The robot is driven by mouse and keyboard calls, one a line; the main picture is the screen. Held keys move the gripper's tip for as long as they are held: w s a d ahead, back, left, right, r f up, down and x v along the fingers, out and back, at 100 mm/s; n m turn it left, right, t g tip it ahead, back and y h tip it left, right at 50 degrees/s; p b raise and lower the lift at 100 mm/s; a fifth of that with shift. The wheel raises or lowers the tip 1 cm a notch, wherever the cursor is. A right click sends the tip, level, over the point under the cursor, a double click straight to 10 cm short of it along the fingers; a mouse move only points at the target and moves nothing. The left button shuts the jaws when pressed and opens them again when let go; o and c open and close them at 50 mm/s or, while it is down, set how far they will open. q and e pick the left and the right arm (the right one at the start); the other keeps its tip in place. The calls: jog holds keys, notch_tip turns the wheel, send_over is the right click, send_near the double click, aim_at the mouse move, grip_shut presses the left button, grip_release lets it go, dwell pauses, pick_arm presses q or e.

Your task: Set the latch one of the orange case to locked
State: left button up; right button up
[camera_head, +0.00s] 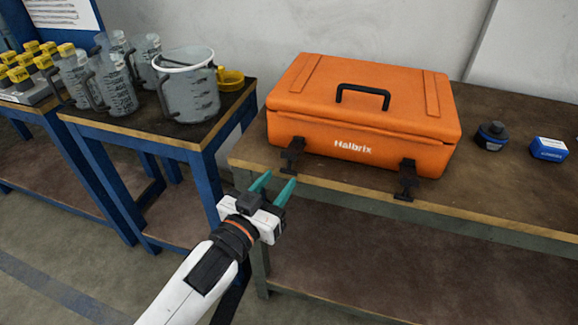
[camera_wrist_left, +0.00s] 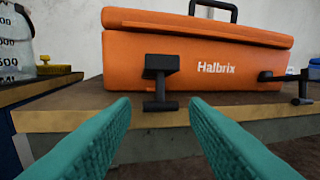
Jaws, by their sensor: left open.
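The orange case (camera_head: 360,115) with a black top handle stands with its lid down on the brown workbench. Two black latches sit on its front: the left latch (camera_head: 292,154) and the right latch (camera_head: 406,180). Both hang out from the front face over the bench edge. My left gripper (camera_head: 273,186) is open and empty, in front of and below the left latch, not touching it. In the left wrist view the left latch (camera_wrist_left: 160,82) shows just beyond and between the fingertips, and the right latch (camera_wrist_left: 290,80) is at the right. My right gripper is not seen.
A blue-framed table (camera_head: 190,140) at the left holds a grey bucket (camera_head: 188,90) and several measuring jugs. A gap separates it from the workbench (camera_head: 480,205). The space before the bench is free.

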aim_at(288, 169)
pick_arm(q)
jog(key=x, duration=0.5)
jog(key=shift+w+d, duration=0.15)
jog(key=shift+w, duration=0.15)
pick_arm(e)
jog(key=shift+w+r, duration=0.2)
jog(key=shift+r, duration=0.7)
pick_arm(q)
grip_shut()
